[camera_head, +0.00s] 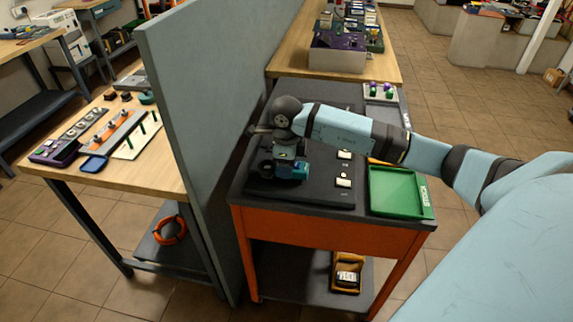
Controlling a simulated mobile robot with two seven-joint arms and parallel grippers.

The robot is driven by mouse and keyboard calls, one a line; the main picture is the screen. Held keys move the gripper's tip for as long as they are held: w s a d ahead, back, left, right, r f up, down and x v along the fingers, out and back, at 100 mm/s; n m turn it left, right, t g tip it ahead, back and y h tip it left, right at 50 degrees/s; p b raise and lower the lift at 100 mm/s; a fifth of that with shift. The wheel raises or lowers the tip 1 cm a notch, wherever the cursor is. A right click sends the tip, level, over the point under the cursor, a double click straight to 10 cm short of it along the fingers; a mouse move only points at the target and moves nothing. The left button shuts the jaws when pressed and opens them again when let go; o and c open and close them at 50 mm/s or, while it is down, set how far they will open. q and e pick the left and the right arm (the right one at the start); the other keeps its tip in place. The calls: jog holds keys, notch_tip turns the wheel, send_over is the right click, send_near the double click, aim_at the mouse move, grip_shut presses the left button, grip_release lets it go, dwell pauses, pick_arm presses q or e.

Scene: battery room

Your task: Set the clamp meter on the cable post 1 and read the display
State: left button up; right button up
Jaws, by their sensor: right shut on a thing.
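My right arm reaches in from the right over the dark-topped orange cart. My right gripper (284,156) points down at the cart's left part and is shut on a small teal and dark blue device (291,171). The device is low over the dark mat or touching it; I cannot tell which. I cannot make out its display or say for sure that it is the clamp meter. On the wooden table at left, a pale plate carries green posts (141,130), and a grey strip carries orange pieces (112,127). No cable post number is readable. My left gripper is out of view.
A tall grey partition (190,120) stands between the left table (160,180) and the cart (330,236). A green tray (398,190) marked "STOCK" is at the cart's right. A yellow and black item (347,272) lies on its lower shelf. A blue tray (93,163) lies at left.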

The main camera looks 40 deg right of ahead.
jog(key=shift+f+b, duration=0.45)
jog(key=shift+f, duration=0.1)
jog(key=o, duration=0.9)
jog(key=shift+c, duration=0.2)
